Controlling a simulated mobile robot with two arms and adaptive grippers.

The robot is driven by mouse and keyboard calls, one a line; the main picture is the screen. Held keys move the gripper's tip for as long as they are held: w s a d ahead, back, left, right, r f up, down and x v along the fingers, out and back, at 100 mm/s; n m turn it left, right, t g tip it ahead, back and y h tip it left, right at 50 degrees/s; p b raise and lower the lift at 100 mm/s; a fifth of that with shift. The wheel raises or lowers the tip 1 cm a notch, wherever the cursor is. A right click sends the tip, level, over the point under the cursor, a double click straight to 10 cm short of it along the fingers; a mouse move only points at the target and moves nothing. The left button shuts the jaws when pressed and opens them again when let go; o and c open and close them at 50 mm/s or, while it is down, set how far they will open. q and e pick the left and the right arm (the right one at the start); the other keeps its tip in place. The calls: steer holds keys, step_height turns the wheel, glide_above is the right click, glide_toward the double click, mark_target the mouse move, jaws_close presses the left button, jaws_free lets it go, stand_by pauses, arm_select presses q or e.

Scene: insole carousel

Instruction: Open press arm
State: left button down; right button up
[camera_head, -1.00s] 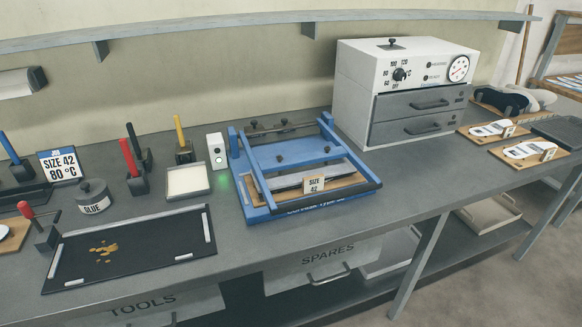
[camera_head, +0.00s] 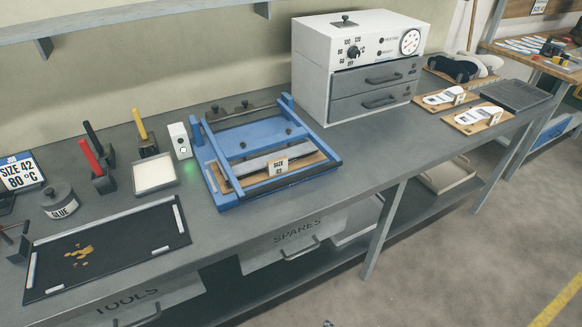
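The press (camera_head: 228,204) is a blue frame on the grey bench, left of the white oven. Its blue arm (camera_head: 308,125) lies low over the base, with a dark bar (camera_head: 300,180) across its front end. Under the arm a wooden board carries a "SIZE 42" tag (camera_head: 278,167) and a grey flat piece. Neither of my grippers can be made out. A tiny dark object shows at the bottom edge, too small to identify.
A white oven (camera_head: 312,75) with two grey drawers stands right of the press. A small white box (camera_head: 180,141) with a green glow, a white tray (camera_head: 154,176) and a black mat (camera_head: 125,240) lie to the left. Floor is free in front at the right.

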steer(key=w+a+r+m+t+y+p, duration=0.15)
steer(key=w+r, duration=0.45)
steer(key=r, duration=0.6)
steer(key=w+a+r+m+t+y+p, duration=0.1)
steer(key=w+a+r+m+t+p, duration=0.15)
steer(key=w+r, duration=0.65)
steer(key=m+t+y+p, duration=0.1)
steer(key=m+t+y, duration=0.1)
steer(key=m+t, duration=0.15)
glide_toward(295, 181)
steer(key=shift+h, duration=0.25)
steer(key=p+x, duration=0.1)
steer(key=x, duration=1)
steer(key=shift+a, duration=0.2)
steer(key=shift+c, duration=0.2)
jaws_close()
